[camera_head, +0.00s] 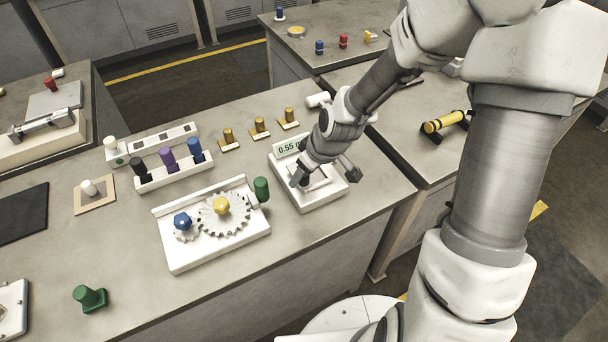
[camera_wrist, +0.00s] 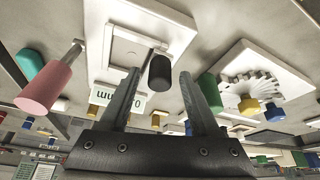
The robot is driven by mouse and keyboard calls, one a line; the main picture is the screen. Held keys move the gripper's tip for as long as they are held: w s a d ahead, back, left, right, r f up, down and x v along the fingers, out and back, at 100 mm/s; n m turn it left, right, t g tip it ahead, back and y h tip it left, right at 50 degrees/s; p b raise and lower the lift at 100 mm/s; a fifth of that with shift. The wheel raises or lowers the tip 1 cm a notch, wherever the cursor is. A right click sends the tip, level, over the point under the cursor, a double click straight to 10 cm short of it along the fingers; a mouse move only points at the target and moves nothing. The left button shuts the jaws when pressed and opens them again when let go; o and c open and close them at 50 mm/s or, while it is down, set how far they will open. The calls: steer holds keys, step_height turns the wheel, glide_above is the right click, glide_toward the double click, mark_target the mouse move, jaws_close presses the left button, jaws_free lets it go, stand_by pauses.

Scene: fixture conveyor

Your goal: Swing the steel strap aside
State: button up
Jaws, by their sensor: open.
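The likeliest steel strap is a narrow grey metal bar (camera_head: 42,123) with dark ends, lying along a pale block (camera_head: 40,143) on the left bench in the head view. My gripper (camera_head: 322,177) is far to its right, low over a white gauge unit (camera_head: 318,198) whose display (camera_head: 289,146) reads about 0.55. In the wrist view my gripper (camera_wrist: 159,74) is open, with a black cylinder (camera_wrist: 160,73) appearing between the fingers. I cannot tell its distance from them. My wrist and fingers hide part of the gauge in the head view.
A rack (camera_head: 172,178) of coloured cylinders and several brass pegs stand behind. A green part (camera_head: 88,297) sits near the front edge. A yellow cylinder (camera_head: 445,121) lies on the right bench.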

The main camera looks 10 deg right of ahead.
steer(key=shift+f, duration=0.2)
jaws_close()
stand_by(0.3)
stand_by(1.1)
